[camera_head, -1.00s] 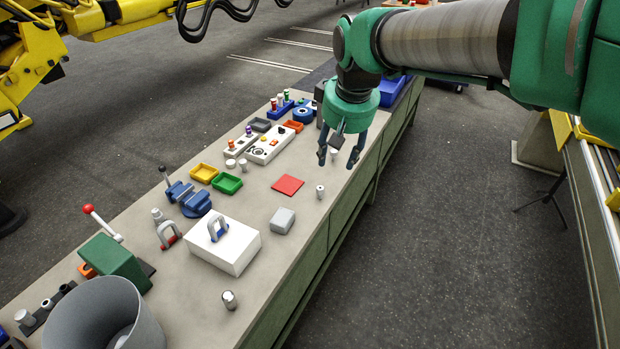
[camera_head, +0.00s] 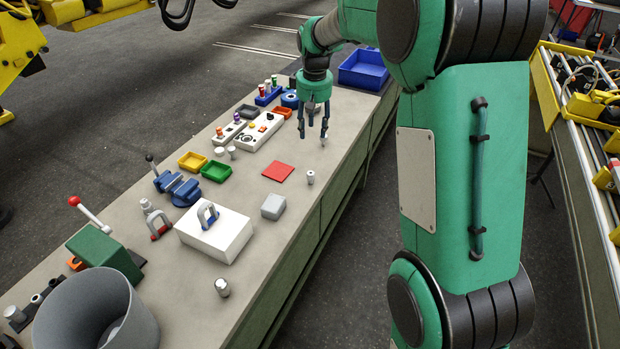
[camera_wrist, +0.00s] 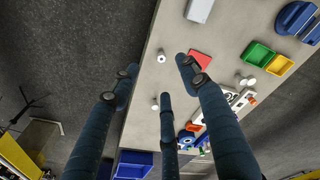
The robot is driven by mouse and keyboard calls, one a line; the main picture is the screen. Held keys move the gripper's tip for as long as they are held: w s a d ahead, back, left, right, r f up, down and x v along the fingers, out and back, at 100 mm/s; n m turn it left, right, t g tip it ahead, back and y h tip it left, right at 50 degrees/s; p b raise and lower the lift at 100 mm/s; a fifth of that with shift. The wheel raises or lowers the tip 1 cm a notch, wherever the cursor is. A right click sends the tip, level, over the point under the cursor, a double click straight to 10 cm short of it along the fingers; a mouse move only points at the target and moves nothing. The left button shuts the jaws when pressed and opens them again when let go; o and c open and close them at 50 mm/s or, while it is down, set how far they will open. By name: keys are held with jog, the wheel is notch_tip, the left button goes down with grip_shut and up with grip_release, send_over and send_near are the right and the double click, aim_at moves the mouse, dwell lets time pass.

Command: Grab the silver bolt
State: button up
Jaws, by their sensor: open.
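A small silver bolt-like piece (camera_head: 323,141) stands on the bench at the tip of my gripper's right finger in the head view. In the wrist view it looks like a small pale piece (camera_wrist: 155,104) between the fingers, close to the middle finger. My gripper (camera_head: 312,134) points down over the bench with its fingers spread and nothing held. In the wrist view the dark blue fingers of my gripper (camera_wrist: 150,88) stand apart. I cannot tell how high the fingertips are above the piece, or whether they touch it.
A small silver cylinder with a dark hole (camera_head: 310,177) stands nearer on the bench (camera_head: 262,225). A red square (camera_head: 278,172), a grey block (camera_head: 273,206) and a white box (camera_head: 214,236) lie nearby. Another silver cylinder (camera_head: 222,287) is at the front. A blue bin (camera_head: 362,70) is behind.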

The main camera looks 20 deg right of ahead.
jog(key=w+d+f, duration=0.2)
jog(key=w+f, duration=0.3)
jog(key=f, duration=0.3)
jog(key=w+d+f+n+g, duration=0.1)
jog(key=w+f, duration=0.4)
jog(key=f, duration=0.4)
jog(key=shift+w+d+b, duration=0.35)
jog(key=shift+w, duration=0.05)
jog(key=b, duration=0.2)
send_over(311, 173)
jog(key=shift+d+f, duration=0.15)
jog(key=shift+f, duration=4.15)
jog(key=shift+f+b, duration=0.6)
jog(key=shift+f, duration=2)
jog(key=shift+c, duration=0.3)
